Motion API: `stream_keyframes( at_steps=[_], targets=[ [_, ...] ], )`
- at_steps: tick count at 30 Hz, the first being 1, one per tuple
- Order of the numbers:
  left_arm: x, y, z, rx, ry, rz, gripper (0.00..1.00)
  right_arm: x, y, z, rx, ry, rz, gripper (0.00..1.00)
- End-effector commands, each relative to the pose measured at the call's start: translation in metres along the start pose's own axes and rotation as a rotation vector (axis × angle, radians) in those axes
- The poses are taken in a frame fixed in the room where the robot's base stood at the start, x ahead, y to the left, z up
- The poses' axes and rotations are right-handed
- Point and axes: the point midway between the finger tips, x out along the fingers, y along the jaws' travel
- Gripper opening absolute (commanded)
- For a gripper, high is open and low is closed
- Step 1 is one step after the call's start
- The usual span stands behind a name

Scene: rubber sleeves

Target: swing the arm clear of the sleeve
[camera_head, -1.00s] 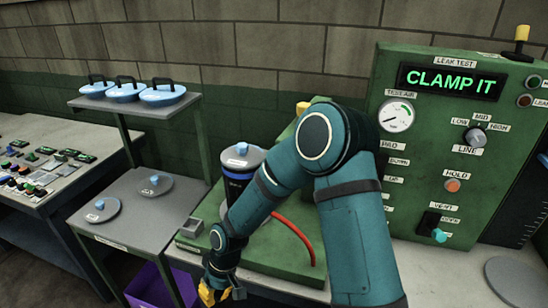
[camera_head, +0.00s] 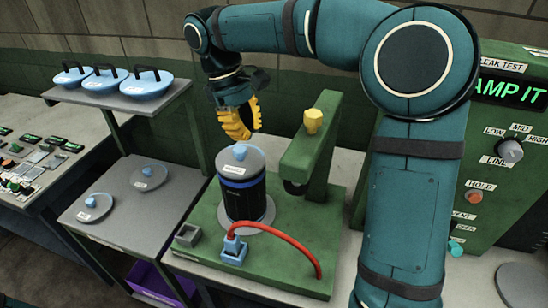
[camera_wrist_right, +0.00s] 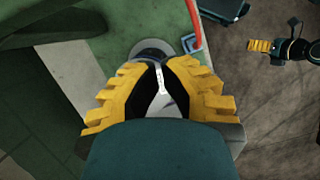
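The black sleeve (camera_head: 248,203) with a blue band stands upright on the green fixture (camera_head: 215,243). A grey lid with a blue knob (camera_head: 239,152) caps it. My right gripper (camera_head: 238,120) is above the lid, pointing down with yellow fingers close over the knob. In the right wrist view its fingers (camera_wrist_right: 162,68) are parted, with part of the lid showing between them. I see nothing held, but cannot tell whether a finger touches the knob. My left gripper (camera_wrist_right: 262,45) shows small at the right of the wrist view; its opening is unclear.
A green clamp post with a yellow knob (camera_head: 313,122) stands right of the sleeve. A red hose (camera_head: 290,240) runs from a blue fitting (camera_head: 234,250) in front. Spare lids (camera_head: 148,175) lie on the left stand. My arm covers part of the test panel (camera_head: 515,195).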

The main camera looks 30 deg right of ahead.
Motion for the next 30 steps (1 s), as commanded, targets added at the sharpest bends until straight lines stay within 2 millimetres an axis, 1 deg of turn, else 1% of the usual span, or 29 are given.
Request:
stream_keyframes(
  at_steps=[4,8,21,27,30],
  targets=[
    [0.001,-0.001,0.000,-0.001,-0.001,-0.001,0.74,0.003,0.000,0.001,0.001,-0.003,0.000,0.00],
    [0.003,-0.001,0.001,-0.001,0.000,-0.001,0.74,0.018,0.000,0.001,0.000,-0.004,0.000,0.00],
    [0.013,-0.004,0.001,0.000,0.000,-0.003,0.74,0.101,0.000,0.001,0.001,-0.004,-0.001,0.00],
    [0.012,-0.004,0.001,0.000,0.000,-0.003,0.74,0.112,0.000,0.026,0.002,-0.002,0.000,0.00],
    [0.012,-0.004,0.001,0.000,0.000,-0.003,0.74,0.116,0.000,0.033,0.001,-0.002,0.000,0.00]
  ],
)
